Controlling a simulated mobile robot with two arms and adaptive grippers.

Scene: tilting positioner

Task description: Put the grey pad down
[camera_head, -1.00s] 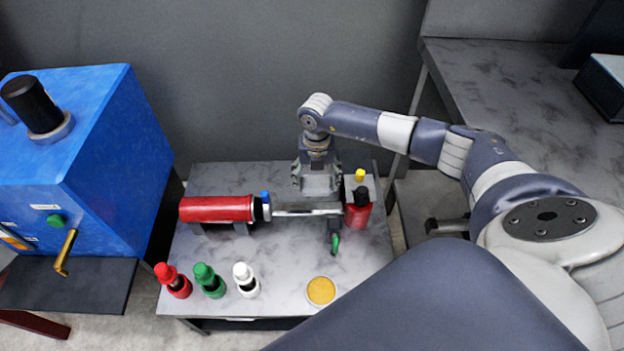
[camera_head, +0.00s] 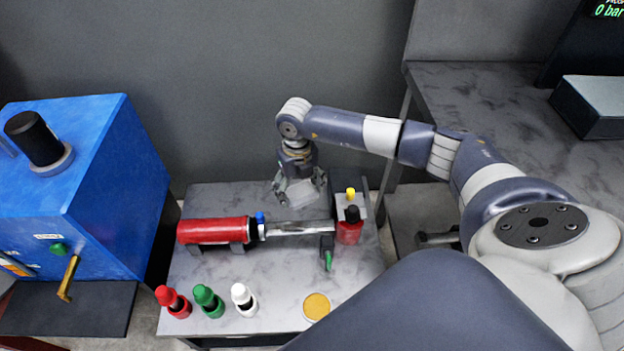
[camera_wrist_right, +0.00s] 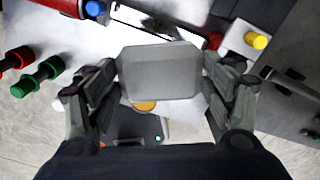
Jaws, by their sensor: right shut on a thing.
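The grey pad (camera_wrist_right: 161,71) is a flat piece with cut corners, between the fingers of my right gripper in the right wrist view. My right gripper (camera_head: 300,190) is shut on the pad (camera_head: 299,194) and holds it over the back of the grey marbled table (camera_head: 210,262), behind the metal rod of the red cylinder. How far the pad is above the tabletop is hard to tell. The fingers grip it at its left and right sides. My left gripper is not in view.
A red cylinder (camera_head: 212,230) with a metal rod lies on the table. A blue machine (camera_head: 110,170) is left.

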